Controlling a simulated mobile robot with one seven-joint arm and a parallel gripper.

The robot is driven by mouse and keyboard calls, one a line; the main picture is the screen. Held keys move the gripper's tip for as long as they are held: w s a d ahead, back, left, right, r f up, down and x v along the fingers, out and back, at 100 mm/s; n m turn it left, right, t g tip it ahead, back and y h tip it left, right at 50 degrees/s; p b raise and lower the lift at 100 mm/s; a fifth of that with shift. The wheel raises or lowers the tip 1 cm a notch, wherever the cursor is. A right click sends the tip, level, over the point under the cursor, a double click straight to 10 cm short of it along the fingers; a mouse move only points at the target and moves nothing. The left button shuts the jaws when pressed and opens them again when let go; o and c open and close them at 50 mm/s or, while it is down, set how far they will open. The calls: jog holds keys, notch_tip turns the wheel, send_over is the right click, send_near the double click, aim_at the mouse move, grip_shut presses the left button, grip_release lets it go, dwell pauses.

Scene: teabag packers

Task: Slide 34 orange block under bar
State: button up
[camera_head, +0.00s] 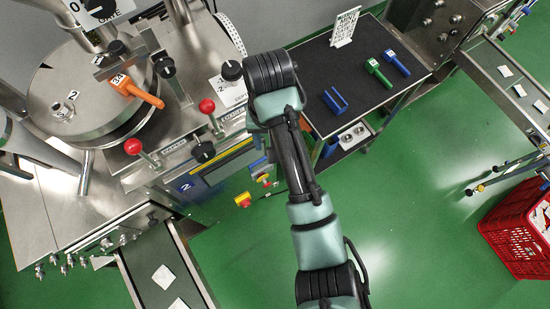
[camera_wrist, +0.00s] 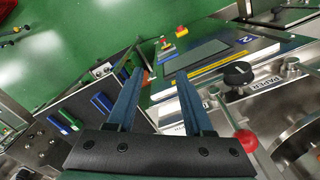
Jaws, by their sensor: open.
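The orange block (camera_head: 137,92) with a white label lies on the round metal drum (camera_head: 60,110) at the left in the head view. A metal bar (camera_head: 112,66) with black knobs sits just above its labelled end; whether the block reaches under it is unclear. My gripper (camera_wrist: 158,75) shows in the wrist view with its two blue-grey fingers apart and nothing visibly held. In the head view my arm's end is over the gap between machine and cart, to the right of the block, and the fingers are hidden. The block cannot be made out in the wrist view.
Two red-ball levers (camera_head: 133,146) (camera_head: 207,106) and a black knob (camera_head: 204,152) stand between block and arm. A dark-topped cart (camera_head: 330,70) carries a blue holder (camera_head: 335,100), a green block (camera_head: 378,73) and a blue block (camera_head: 397,62). A red crate (camera_head: 515,232) stands right.

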jog(key=shift+a, duration=0.4)
jog(key=shift+f, duration=0.1)
notch_tip(320, 180, down, 6)
jog(key=s+d+b, duration=0.1)
jog(key=s+b, duration=0.1)
jog(key=b, duration=0.2)
jog(key=shift+s+d+f, duration=0.25)
jog(key=shift+s+d, duration=0.05)
jog(key=shift+s, duration=0.1)
